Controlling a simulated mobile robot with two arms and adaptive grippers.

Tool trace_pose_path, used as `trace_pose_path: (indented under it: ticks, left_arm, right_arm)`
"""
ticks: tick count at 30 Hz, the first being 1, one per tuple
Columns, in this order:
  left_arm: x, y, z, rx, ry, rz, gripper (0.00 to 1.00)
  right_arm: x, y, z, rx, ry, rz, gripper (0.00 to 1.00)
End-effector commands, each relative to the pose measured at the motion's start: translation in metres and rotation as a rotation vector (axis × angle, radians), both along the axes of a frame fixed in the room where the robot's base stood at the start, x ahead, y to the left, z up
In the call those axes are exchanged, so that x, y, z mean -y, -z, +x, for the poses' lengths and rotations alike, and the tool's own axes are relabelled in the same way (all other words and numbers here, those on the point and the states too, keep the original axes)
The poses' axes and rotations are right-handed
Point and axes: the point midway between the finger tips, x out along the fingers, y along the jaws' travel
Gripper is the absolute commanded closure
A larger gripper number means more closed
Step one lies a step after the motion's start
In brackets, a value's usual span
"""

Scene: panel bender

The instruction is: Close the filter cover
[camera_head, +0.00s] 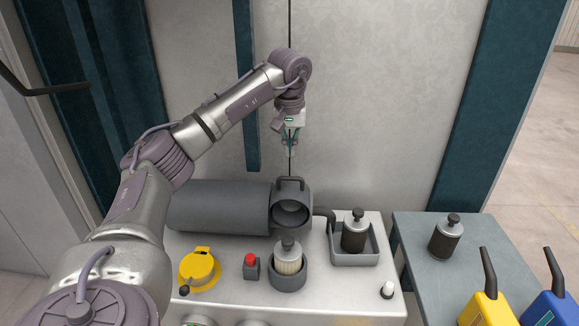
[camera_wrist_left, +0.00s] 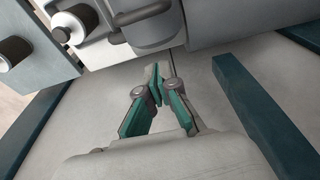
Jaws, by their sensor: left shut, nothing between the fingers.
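The grey filter cover (camera_head: 306,190) stands upright, with a loop handle (camera_head: 290,182) on top and its round hollow facing me. It is behind a round grey cup (camera_head: 289,281). A pale ribbed filter with a dark-knobbed metal top (camera_head: 288,258) sits upright in the cup. My left gripper (camera_head: 290,153) points down above and slightly behind the cover, apart from it. Its green-sided fingers are shut and empty in the left wrist view (camera_wrist_left: 157,82). My right gripper is out of view.
A large grey cylinder (camera_head: 220,207) lies left of the cover. A dark filter (camera_head: 354,232) stands in a square tray (camera_head: 355,259) at right. A yellow cap (camera_head: 199,268) and red button (camera_head: 250,259) are in front. A side table (camera_head: 415,245) holds another dark filter and jugs.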

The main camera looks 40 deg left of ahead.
Motion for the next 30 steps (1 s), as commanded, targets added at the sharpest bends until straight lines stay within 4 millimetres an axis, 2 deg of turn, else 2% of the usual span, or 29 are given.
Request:
trace_pose_path:
  ticks: [7, 9, 18, 30]
  left_arm:
    - [-0.006, 0.053, 0.006, -0.004, 0.001, -0.001, 1.0]
    - [0.001, 0.046, -0.002, 0.001, 0.003, 0.0, 1.0]
    - [0.019, 0.044, -0.022, 0.002, 0.001, -0.001, 1.0]
    - [0.02, 0.045, -0.023, 0.003, 0.0, -0.002, 1.0]
  right_arm:
    - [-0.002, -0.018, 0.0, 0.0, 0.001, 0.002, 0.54]
    - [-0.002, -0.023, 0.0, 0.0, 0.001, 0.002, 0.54]
    - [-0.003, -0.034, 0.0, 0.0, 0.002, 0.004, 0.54]
    - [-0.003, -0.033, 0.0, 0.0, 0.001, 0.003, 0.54]
